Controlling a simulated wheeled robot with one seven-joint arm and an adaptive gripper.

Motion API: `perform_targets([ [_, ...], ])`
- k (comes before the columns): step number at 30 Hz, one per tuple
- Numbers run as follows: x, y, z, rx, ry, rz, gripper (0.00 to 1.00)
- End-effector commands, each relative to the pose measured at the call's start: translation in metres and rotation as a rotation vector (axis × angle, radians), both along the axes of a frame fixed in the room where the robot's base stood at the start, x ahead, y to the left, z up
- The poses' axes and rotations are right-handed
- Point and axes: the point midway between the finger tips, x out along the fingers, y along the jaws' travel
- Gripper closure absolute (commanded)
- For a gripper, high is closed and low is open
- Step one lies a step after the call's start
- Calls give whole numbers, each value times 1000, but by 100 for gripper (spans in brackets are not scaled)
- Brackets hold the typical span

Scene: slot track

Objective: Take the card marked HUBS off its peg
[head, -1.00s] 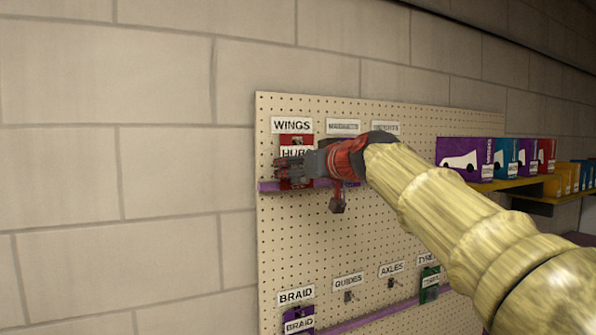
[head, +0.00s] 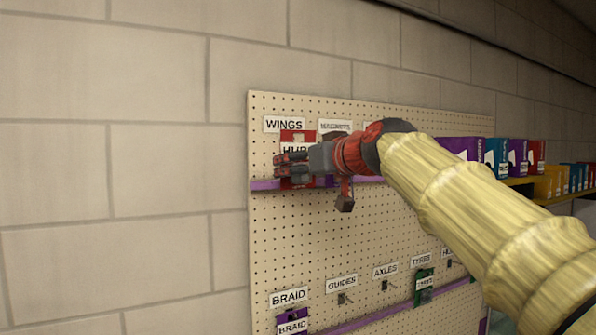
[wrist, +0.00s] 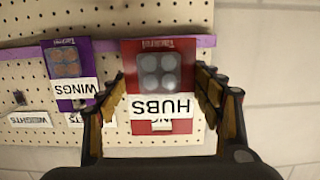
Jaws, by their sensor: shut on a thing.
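The red HUBS card (wrist: 160,58) faces me upside down in the wrist view, with a window of round grey parts and a white label. In the head view its red top (head: 298,136) shows just under the board's WINGS label (head: 284,124). My gripper (head: 290,165) is at the card's lower part in the head view. In the wrist view its fingers (wrist: 163,98) close on the card's two side edges.
A purple WINGS card (wrist: 70,70) hangs close beside in the wrist view. The pegboard (head: 330,225) has a purple rail (head: 265,185) behind my gripper. Lower hang a BRAID card (head: 292,326) and a green card (head: 423,285). Boxes (head: 500,155) stand on a shelf at right.

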Motion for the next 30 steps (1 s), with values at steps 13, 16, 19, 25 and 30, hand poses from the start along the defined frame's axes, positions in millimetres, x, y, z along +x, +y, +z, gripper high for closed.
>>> perform_targets([
  [13,-6,-3,0,0,1,0,55],
  [16,-7,-3,0,0,0,0,55],
  [19,-11,-5,0,0,0,0,55],
  [25,-25,-10,-1,0,-1,0,55],
  [30,-36,-15,-1,0,-1,-1,55],
])
